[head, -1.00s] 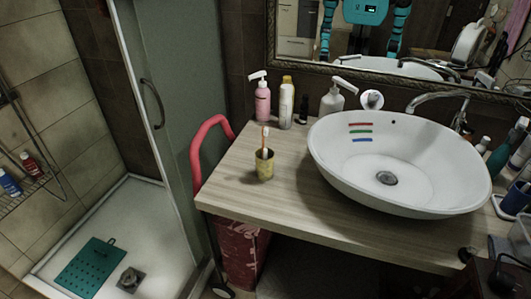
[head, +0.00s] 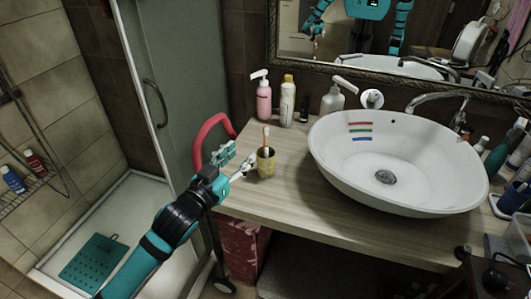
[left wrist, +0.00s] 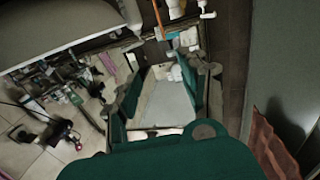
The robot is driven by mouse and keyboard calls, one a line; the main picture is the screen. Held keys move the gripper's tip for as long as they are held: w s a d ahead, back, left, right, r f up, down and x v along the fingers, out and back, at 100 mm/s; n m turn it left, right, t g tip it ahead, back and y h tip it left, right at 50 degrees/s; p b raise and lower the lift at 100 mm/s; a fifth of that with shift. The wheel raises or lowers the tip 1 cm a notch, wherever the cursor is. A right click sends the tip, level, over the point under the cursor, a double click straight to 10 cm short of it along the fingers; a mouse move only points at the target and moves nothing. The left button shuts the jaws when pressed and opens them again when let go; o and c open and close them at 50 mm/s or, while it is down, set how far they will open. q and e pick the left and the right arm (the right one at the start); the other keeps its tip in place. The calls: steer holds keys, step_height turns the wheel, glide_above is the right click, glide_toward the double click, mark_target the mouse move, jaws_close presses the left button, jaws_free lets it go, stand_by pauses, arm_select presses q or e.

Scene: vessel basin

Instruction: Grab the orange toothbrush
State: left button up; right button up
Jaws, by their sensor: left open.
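The orange toothbrush (head: 266,136) stands upright in a small yellowish cup (head: 266,168) on the wooden countertop, left of the basin. Something white shows beside it at the cup's mouth. My left gripper (head: 238,160) comes in from the left at the counter's left edge. It is open and empty, just left of the cup, with its fingertips close to it; I cannot tell whether they touch. In the left wrist view, parts of my gripper fill the middle, and I cannot clearly make out the cup. My right gripper is not directly in view.
The white basin (head: 340,175) fills the right of the countertop (head: 290,205). A pink bottle (head: 264,101), a white bottle (head: 287,105) and a pump dispenser (head: 332,98) stand behind the cup. A red curved handle (head: 200,140) rises beside the counter's left edge.

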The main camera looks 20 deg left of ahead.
arm_select(q)
steer(key=p, duration=0.2)
glide_toward(265, 129)
steer(key=w+d+r, duration=0.1)
steer(key=w+d, duration=0.1)
steer(key=w, duration=0.3)
steer(key=x, duration=0.3)
steer(key=f+p+x, duration=0.1)
steer(key=x, duration=0.1)
steer(key=shift+w+a, duration=0.3)
steer(key=shift+a, duration=0.05)
steer(key=shift+c, duration=0.7)
jaws_close()
